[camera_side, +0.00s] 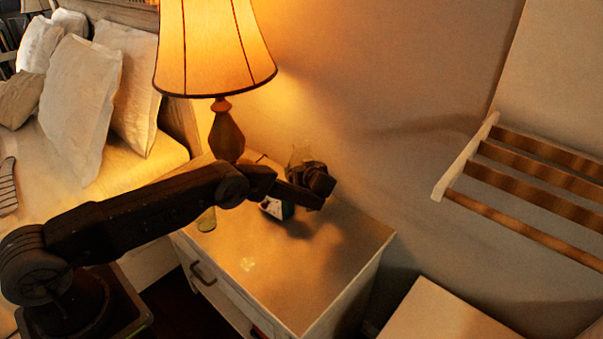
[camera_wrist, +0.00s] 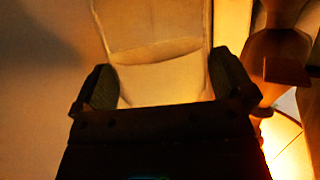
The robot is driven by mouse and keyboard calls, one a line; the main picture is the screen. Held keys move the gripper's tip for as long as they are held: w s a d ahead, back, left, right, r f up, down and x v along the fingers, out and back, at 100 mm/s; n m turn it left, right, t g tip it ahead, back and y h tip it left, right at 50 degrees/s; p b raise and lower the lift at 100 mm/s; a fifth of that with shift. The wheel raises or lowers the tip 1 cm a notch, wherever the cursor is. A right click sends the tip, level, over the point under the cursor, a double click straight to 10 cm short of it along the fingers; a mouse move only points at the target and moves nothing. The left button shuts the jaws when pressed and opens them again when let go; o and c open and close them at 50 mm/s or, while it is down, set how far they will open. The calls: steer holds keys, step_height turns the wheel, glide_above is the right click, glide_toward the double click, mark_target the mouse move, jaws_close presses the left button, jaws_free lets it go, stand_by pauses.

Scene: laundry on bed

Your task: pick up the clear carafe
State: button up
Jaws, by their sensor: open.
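The clear carafe (camera_wrist: 155,60) fills the middle of the wrist view, a pale see-through shape with a curved line across it. In the side view, the faint top of the clear carafe (camera_side: 299,154) shows just behind my gripper (camera_side: 318,188); its lower part is hidden. In the wrist view my gripper (camera_wrist: 163,88) is open, with one dark finger on each side of the carafe. I cannot tell whether either finger touches it.
The nightstand (camera_side: 300,275) has bare top toward the front. A lit lamp (camera_side: 226,130) stands at its back left. A small clock-like object (camera_side: 275,209) is beneath my arm, and a greenish glass (camera_side: 206,220) stands near the left edge. The wall is close behind.

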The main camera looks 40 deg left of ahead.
steer(key=shift+c, duration=0.2)
steer(key=c, duration=1)
steer(key=shift+w+r, duration=0.1)
steer(key=shift+r, duration=0.1)
steer(key=shift+c, duration=0.6)
steer(key=shift+r, duration=0.15)
steer(key=f+v, duration=0.2)
steer(key=v, duration=0.6)
steer(key=s+d+f+v, duration=0.1)
steer(key=v, duration=0.8)
steer(key=shift+d+f, duration=0.25)
steer(key=shift+d, duration=0.2)
